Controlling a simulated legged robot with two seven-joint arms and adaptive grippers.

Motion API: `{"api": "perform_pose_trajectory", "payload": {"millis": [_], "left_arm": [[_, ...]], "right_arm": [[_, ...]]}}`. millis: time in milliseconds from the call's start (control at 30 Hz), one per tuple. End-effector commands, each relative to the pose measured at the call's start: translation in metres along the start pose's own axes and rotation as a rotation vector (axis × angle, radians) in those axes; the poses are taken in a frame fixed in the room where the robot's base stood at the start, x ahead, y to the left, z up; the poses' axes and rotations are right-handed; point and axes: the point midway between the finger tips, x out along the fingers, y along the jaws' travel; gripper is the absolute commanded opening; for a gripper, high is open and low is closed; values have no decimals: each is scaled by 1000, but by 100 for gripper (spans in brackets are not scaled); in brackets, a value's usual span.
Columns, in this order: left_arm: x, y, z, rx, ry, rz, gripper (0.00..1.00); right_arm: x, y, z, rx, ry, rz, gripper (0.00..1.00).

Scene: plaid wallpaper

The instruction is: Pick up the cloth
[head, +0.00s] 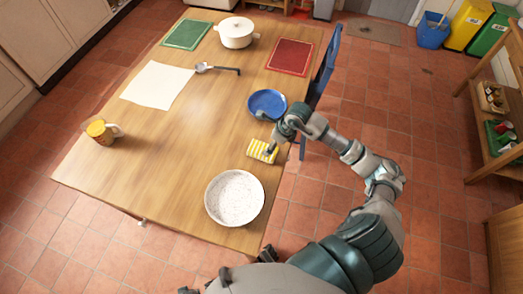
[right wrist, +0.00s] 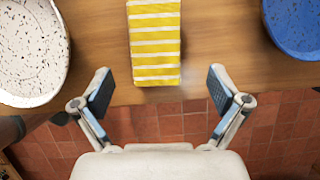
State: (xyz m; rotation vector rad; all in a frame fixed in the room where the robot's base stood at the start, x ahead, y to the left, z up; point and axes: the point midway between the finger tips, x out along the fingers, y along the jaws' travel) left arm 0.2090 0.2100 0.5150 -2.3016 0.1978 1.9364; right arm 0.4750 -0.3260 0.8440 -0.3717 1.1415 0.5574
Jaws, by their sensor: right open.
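The cloth (head: 261,151) is yellow with white stripes and lies folded on the wooden table near its right edge, between a blue bowl and a speckled bowl. In the right wrist view the cloth (right wrist: 154,40) lies ahead of the fingers, centred between them. My right gripper (right wrist: 162,92) is open and empty, its two fingers spread wider than the cloth and short of its near end. In the head view my right gripper (head: 272,148) is at the cloth's right side, partly covering it. My left gripper cannot be made out in the head view.
A blue bowl (head: 268,104) and a speckled white bowl (head: 235,198) flank the cloth. The table (head: 190,150) also holds a ladle (head: 218,68), a white pot (head: 236,33), a yellow mug (head: 101,132) and placemats. A blue chair (head: 325,65) stands at the right edge. The table's middle is clear.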

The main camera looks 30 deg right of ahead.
Motion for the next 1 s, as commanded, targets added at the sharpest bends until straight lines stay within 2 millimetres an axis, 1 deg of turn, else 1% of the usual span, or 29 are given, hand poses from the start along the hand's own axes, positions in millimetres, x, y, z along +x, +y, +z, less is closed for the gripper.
{"api": "perform_pose_trajectory", "payload": {"millis": [33,267,500,600,833,867,900,967,1000], "left_arm": [[-1,0,0,0,0,0,40],[-4,0,-2,-1,1,1,40],[-5,1,0,-1,-7,1,40],[-12,1,-6,-1,4,1,40],[-15,0,-8,-2,7,0,40],[-15,0,-8,-2,7,0,40],[-14,0,-8,-2,7,0,40],[-14,0,-7,-2,5,0,40],[-13,0,-7,-3,4,0,40]], "right_arm": [[8,0,0,1,-1,3,98],[25,2,1,1,-1,2,98],[62,6,4,1,0,2,98],[69,5,4,-1,0,-1,98],[70,4,3,-1,-1,-1,98],[70,4,3,-1,-1,-1,90],[70,4,3,-1,-1,-1,80],[70,4,3,-1,-1,-1,65],[70,4,3,-1,-1,-1,55]]}}
